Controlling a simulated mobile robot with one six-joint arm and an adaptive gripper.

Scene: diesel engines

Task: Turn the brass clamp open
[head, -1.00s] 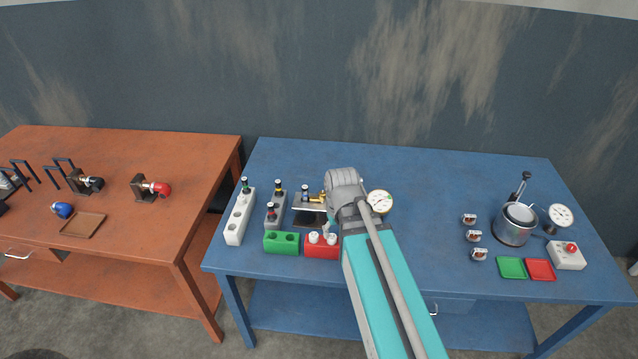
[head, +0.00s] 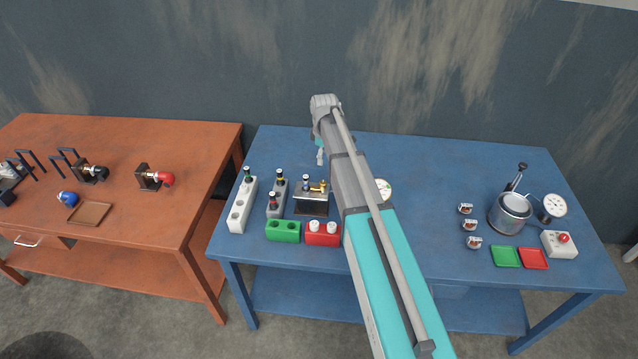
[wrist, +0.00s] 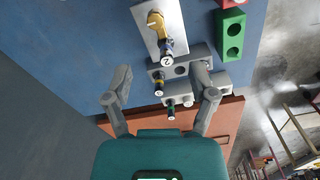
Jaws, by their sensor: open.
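The brass clamp (head: 318,187) sits on top of a pale metal block on a dark stand (head: 311,204) on the blue table. In the wrist view the brass clamp (wrist: 155,20) is at the top, beside a dark-bodied piece with a white top marked 2 (wrist: 167,59). My gripper (head: 320,157) is above and behind the stand, apart from the clamp. In the wrist view my gripper (wrist: 163,71) has its two fingers spread wide with nothing held between them. The clamp lies beyond the fingertips.
Left of the stand are a grey rack (head: 274,208) and a white rack (head: 238,217) with upright pieces. A green block (head: 282,231) and a red block (head: 322,238) stand in front. A gauge (head: 384,188) is partly behind my arm. The table's back is clear.

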